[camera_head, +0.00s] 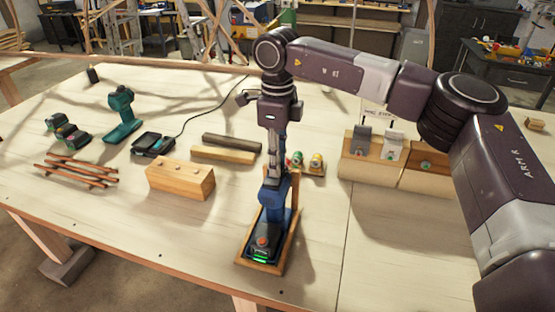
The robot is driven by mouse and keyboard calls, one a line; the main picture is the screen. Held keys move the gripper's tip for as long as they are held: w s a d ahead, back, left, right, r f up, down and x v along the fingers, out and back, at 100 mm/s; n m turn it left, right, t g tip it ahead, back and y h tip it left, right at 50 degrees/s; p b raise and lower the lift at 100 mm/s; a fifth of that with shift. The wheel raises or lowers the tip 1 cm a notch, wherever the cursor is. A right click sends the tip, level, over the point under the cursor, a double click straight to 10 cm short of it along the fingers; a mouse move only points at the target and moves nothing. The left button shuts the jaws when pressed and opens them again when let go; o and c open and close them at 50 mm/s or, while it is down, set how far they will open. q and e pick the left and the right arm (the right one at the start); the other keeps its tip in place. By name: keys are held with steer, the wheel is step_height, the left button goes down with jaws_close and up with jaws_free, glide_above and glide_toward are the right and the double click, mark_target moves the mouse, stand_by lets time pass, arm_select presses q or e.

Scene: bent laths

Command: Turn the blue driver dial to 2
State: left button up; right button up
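The blue driver (273,218) stands in a wooden holder (290,247) near the table's front edge. Its dark base shows an orange-red spot and a lit green strip at the front. My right gripper (273,178) reaches straight down over the top of the driver and overlaps it in this view. I cannot tell whether the fingers touch the driver or its dial, or how far apart they are. The dial and its numbers are hidden or too small to read. My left gripper is not in view.
A teal driver (121,115), several batteries (68,130) and a charger (153,144) are at left. A wooden block (180,179) and two bars (225,153) lie left of my gripper. A wooden rack (375,164) stands right. The front right tabletop is clear.

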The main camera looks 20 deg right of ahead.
jaws_close()
steer(key=shift+m, duration=0.3)
steer(key=m+b, duration=0.1)
steer(key=m, duration=0.2)
steer(key=shift+b, duration=0.3)
steer(key=shift+m+b, duration=0.55)
steer(key=shift+m, duration=1.45)
steer(key=shift+r, duration=0.1)
steer(key=shift+o, duration=1.4)
jaws_free()
